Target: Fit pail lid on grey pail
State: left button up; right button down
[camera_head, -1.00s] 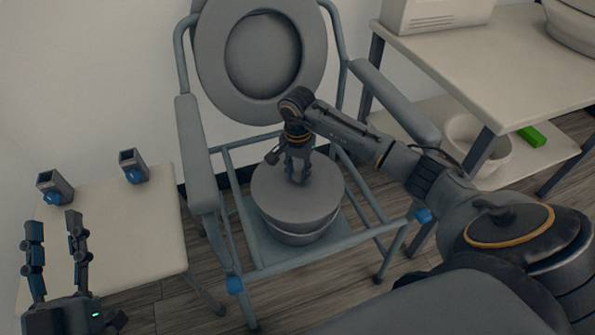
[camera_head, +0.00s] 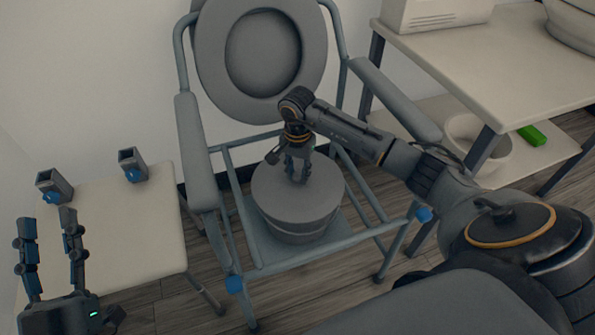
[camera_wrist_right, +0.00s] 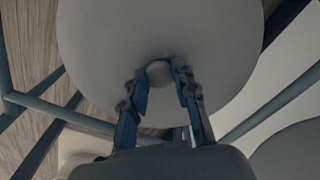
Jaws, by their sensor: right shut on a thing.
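The round grey pail lid (camera_head: 268,190) lies over the top of the grey pail (camera_head: 300,230), which stands on the lower part of the commode chair frame. In the head view no clear gap shows between lid and pail rim; I cannot tell whether it is fully seated. My right gripper (camera_head: 298,180) points down at the lid's middle. In the right wrist view it (camera_wrist_right: 160,78) is shut on the lid's round knob (camera_wrist_right: 160,75), and the lid (camera_wrist_right: 160,30) hides the pail. My left gripper (camera_head: 45,225) is empty with its fingers apart, at the lower left.
The chair's raised seat lid (camera_head: 310,60) and armrests (camera_head: 195,150) surround the pail. A low table (camera_head: 140,225) at left holds two small grey holders (camera_head: 132,165).

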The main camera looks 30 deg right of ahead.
jog(key=c, duration=1)
grip_release()
jog(key=shift+o, duration=0.2)
notch_tip(320, 180, up, 12)
jog(key=shift+s+f, duration=0.1)
